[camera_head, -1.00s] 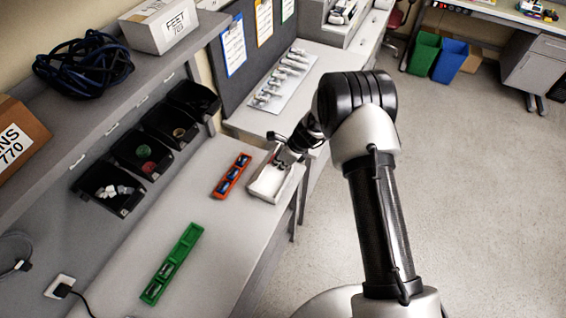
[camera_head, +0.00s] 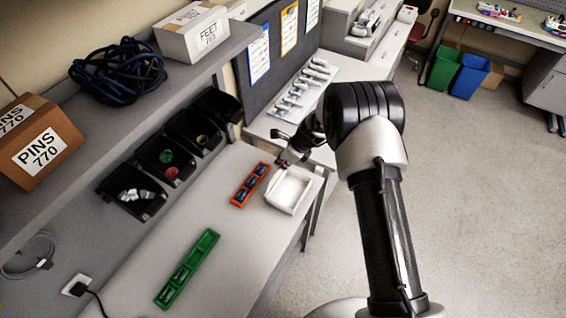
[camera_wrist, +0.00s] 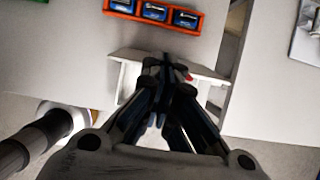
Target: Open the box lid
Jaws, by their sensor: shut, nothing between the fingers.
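A small white box (camera_head: 285,204) stands near the right edge of the bench, and its pale inside shows from above in the head view. I cannot make out a separate lid there. My gripper (camera_head: 283,162) is at the box's far edge, tilted down; whether it touches is unclear. In the wrist view my gripper (camera_wrist: 166,66) is shut and empty, its dark fingers together over the box (camera_wrist: 207,78). The fingers and wrist hide much of the box there. A small red spot shows beside the fingertips.
An orange tray (camera_head: 240,201) with blue parts lies just left of the box. A green tray (camera_head: 175,292) lies nearer on the bench. Black bins (camera_head: 135,207) line the back under a shelf. Open floor (camera_head: 470,210) lies to the right.

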